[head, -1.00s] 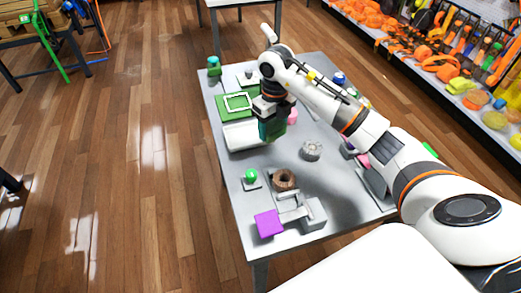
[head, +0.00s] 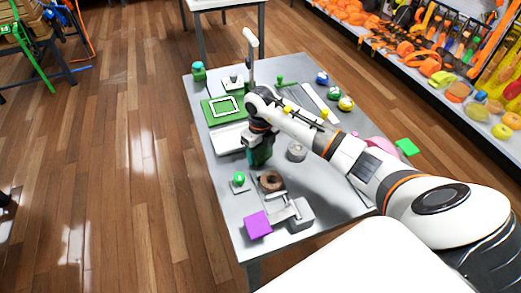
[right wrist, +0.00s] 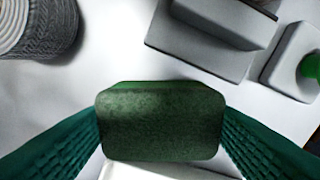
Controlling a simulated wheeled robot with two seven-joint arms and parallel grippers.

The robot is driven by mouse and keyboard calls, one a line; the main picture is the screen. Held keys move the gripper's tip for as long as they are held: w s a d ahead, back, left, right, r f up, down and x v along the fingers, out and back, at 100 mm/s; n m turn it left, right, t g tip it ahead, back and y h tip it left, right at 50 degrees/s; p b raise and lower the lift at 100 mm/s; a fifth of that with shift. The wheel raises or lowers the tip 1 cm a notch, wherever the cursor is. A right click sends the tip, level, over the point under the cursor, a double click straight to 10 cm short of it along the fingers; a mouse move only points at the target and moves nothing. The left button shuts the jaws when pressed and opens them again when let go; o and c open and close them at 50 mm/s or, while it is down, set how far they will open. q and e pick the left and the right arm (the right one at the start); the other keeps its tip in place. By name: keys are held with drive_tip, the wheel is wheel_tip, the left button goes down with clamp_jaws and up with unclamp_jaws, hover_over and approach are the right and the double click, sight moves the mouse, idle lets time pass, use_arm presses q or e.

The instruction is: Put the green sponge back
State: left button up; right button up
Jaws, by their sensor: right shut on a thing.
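The green sponge (head: 261,157) is a dark green block held in my right gripper (head: 258,143), over the left part of the grey table (head: 326,194). In the right wrist view the sponge (right wrist: 160,125) sits between the two teal ridged fingers, which press on its sides. A grey block with a raised part (right wrist: 207,38) lies just beyond the sponge in that view. I cannot tell whether the sponge touches anything below it. My left gripper is not in view.
A white tray (head: 229,139) lies left of the sponge. A green ball on a base (head: 239,179), a brown ring (head: 271,181) and a purple cube (head: 258,225) stand nearer. A grey ridged cylinder (head: 297,152) stands to the right. A green board (head: 222,112) lies farther back.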

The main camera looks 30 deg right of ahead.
sight(260, 150)
drive_tip(key=o, duration=0.9)
drive_tip(key=shift+r+p, duration=0.25)
drive_tip(key=shift+p, duration=0.1)
drive_tip(key=shift+w+r+b, duration=0.1)
drive_tip(key=shift+r+b, duration=0.2)
wheel_tip(260, 150, up, 11)
drive_tip(key=shift+r+b, duration=0.1)
drive_tip(key=shift+b, duration=1)
